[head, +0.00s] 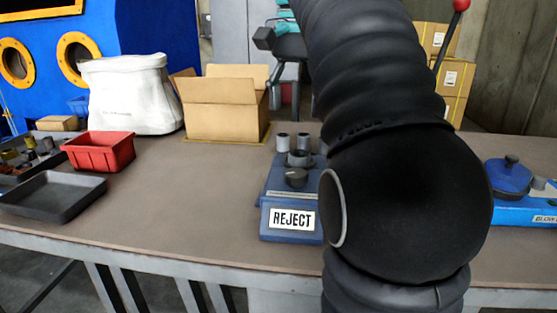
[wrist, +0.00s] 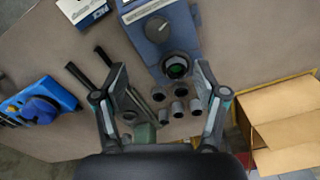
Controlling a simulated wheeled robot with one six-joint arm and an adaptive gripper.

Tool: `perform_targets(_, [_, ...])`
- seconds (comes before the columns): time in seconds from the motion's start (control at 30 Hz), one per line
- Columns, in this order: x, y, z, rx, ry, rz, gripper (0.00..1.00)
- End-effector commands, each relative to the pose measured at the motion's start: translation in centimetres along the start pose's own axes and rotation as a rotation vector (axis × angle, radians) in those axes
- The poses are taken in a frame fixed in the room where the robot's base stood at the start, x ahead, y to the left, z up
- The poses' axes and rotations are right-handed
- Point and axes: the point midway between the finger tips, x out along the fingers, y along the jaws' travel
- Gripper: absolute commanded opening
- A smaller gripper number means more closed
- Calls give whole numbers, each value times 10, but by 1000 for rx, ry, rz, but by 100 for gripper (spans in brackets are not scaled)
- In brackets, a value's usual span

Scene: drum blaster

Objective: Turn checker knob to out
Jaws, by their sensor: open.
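The blue checker (head: 265,193) stands on the table at the centre of the head view, with a REJECT sign (head: 293,219) on its front. Its dark round knob (head: 296,177) sits behind the sign. In the wrist view the checker (wrist: 185,25) is at the top, with the grey knob (wrist: 157,29) on its face and a dark ring with a green centre (wrist: 177,67) below it. My gripper (wrist: 160,67) is open and empty, its fingers spread to either side below the checker, apart from the knob. My arm hides the gripper in the head view.
Several grey cylinders (wrist: 180,90) stand beside the checker, between my fingers in view. A cardboard box (head: 222,110), red bin (head: 100,150), black tray (head: 50,195) and white bag (head: 130,95) are left. A blue device (head: 510,178) is right. The table front is mostly clear.

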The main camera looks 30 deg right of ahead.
Motion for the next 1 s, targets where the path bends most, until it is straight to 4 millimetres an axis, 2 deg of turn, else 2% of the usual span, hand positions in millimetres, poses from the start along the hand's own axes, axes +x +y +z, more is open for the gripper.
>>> perform_targets(0.13, [6,5,-4,20,-5,4,72])
perform_targets(0.27, [21,7,-6,25,-7,6,72])
perform_targets(0.47, [51,8,-5,25,-8,6,72])
perform_targets(0.7, [97,7,-5,21,-7,5,72])
perform_targets(1.0, [131,6,-4,20,-6,5,72])
